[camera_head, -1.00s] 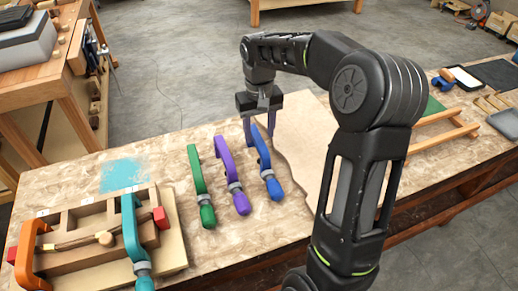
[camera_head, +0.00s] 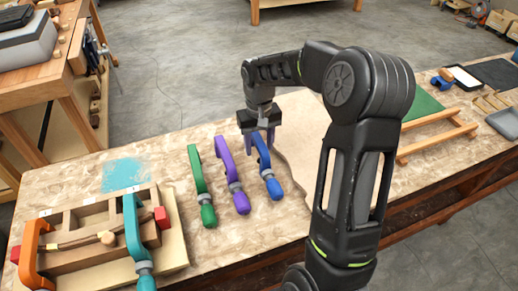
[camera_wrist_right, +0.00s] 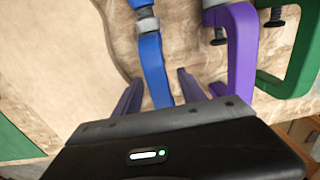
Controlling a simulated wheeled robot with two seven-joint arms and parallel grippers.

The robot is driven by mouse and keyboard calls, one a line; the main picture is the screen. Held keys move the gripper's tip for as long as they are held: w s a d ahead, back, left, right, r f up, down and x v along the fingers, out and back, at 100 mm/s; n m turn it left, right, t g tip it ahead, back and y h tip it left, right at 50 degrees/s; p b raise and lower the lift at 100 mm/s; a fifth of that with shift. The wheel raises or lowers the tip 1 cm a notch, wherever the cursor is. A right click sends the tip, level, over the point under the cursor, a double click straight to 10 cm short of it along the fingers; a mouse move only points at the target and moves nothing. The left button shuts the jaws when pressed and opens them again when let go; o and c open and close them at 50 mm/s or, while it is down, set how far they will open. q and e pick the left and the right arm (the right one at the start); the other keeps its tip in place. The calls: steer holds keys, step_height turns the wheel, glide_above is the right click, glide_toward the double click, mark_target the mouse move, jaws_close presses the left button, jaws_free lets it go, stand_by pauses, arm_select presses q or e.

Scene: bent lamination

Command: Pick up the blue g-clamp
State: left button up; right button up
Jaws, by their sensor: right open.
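The blue g-clamp (camera_head: 267,170) lies on the wooden bench, the rightmost of three clamps in a row in the head view. In the right wrist view the blue g-clamp (camera_wrist_right: 153,62) runs down between my fingers. My right gripper (camera_head: 261,137) is low over the clamp's far end, pointing down. In the right wrist view the right gripper (camera_wrist_right: 160,95) is open, with one finger on each side of the blue frame. The clamp's far end is partly hidden by the gripper. My left gripper is not in view.
A purple clamp (camera_head: 231,175) lies close left of the blue one, with a green clamp (camera_head: 201,187) beyond it. At left, an orange clamp (camera_head: 28,255) and a teal clamp (camera_head: 133,235) sit on a wooden fixture (camera_head: 95,262). A pale curved sheet (camera_head: 300,125) lies to the right.

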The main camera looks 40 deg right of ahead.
steer(key=shift+f, duration=0.25)
stand_by(0.6)
jaws_close()
stand_by(0.5)
